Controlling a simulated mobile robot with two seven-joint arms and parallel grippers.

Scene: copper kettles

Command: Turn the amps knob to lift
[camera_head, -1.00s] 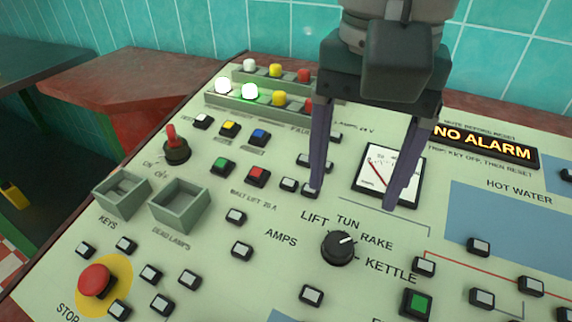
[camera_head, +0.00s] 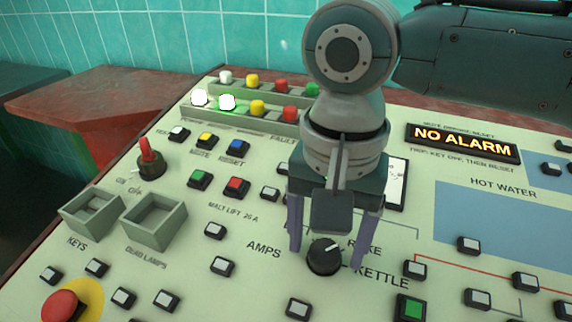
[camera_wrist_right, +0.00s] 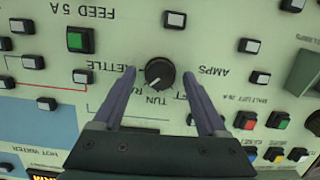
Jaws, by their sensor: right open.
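The amps knob (camera_head: 324,258) is a round black dial on the pale green panel, with LIFT, TUN, RAKE and KETTLE positions around it. Its white pointer mark aims up and right, roughly toward RAKE. My right gripper (camera_head: 326,254) is open, pointing down at the panel, with one purple finger on each side of the knob. The right wrist view shows the knob (camera_wrist_right: 160,73) between the two spread fingers, with gaps on both sides. My gripper hides the LIFT and TUN labels in the head view. My left gripper is not in view.
Close by are several small push buttons, a green square button (camera_head: 410,308) and a meter (camera_head: 397,185) partly hidden by my arm. Two open boxes (camera_head: 155,222), a red toggle (camera_head: 147,155) and a red stop button (camera_head: 62,307) are to the left. The NO ALARM display (camera_head: 462,143) is lit.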

